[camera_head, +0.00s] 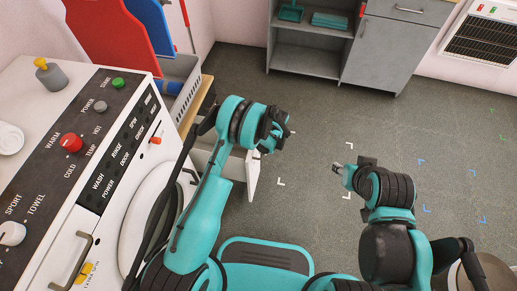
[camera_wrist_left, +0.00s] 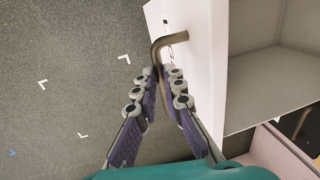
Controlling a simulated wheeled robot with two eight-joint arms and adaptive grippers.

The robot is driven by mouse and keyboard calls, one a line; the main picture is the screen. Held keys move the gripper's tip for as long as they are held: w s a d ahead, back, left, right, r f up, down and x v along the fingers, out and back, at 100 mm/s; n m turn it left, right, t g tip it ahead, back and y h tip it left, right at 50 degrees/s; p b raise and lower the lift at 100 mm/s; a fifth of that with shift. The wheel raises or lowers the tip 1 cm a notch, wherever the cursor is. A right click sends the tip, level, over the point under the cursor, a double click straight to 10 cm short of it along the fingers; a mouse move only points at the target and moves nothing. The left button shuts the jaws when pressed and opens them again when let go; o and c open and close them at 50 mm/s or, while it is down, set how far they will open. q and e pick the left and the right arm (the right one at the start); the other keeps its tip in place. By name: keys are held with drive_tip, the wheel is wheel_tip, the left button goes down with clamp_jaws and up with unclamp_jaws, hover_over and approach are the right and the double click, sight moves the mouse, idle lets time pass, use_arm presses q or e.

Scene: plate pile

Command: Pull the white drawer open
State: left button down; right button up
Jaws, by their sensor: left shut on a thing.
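The white drawer (camera_head: 253,178) stands pulled out from the low unit beside the machine in the head view. Its white front (camera_wrist_left: 203,45) and empty grey inside (camera_wrist_left: 265,75) show in the left wrist view. My left gripper (camera_wrist_left: 162,80) is shut on the drawer's bronze bar handle (camera_wrist_left: 168,45); the fingers lie on both sides of its lower part. In the head view my left wrist is above the drawer and hides the handle. My right gripper (camera_head: 340,172) is away from the drawer over the floor at the right; its finger opening is too small to tell.
A white machine (camera_head: 60,240) with knobs and a bronze handle stands at the left. Grey crate (camera_head: 183,85) with red and blue boards is behind it. A grey cabinet (camera_head: 385,50) stands at the back. The floor (camera_head: 315,130) right of the drawer is clear.

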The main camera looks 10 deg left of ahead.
use_arm(q)
drive_tip(key=c, duration=1.6)
unclamp_jaws()
wheel_tip(320, 180, up, 12)
drive_tip(key=d, duration=0.2)
drive_tip(key=shift+d, duration=0.2)
drive_tip(key=shift+f, duration=0.15)
